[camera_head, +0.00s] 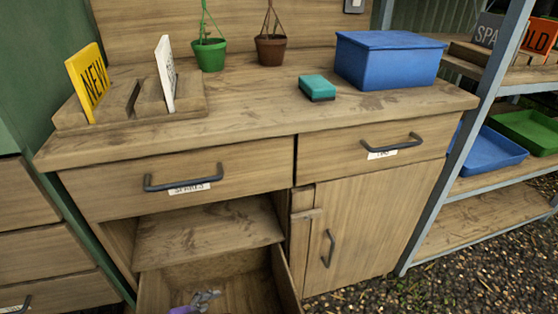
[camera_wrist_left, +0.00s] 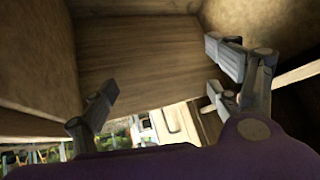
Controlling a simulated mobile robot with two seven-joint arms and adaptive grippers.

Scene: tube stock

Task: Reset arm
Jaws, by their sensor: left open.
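My left gripper (camera_head: 205,298) shows at the bottom edge of the head view, in or above the open wooden box-like drawer (camera_head: 287,282) low in the workbench. Only its grey fingers and a bit of purple body show there. In the left wrist view the same gripper (camera_wrist_left: 162,82) has its fingers spread wide apart. Nothing is held between them, and bare wooden panels (camera_wrist_left: 135,60) lie beyond. My right gripper is in neither view.
The workbench top (camera_head: 250,105) holds a blue lidded box (camera_head: 388,62), a teal sponge (camera_head: 317,88), green (camera_head: 209,54) and brown (camera_head: 270,49) pots, and a sign rack (camera_head: 130,105). Upper drawers (camera_head: 180,180) are shut. A metal shelf (camera_head: 480,120) stands at right.

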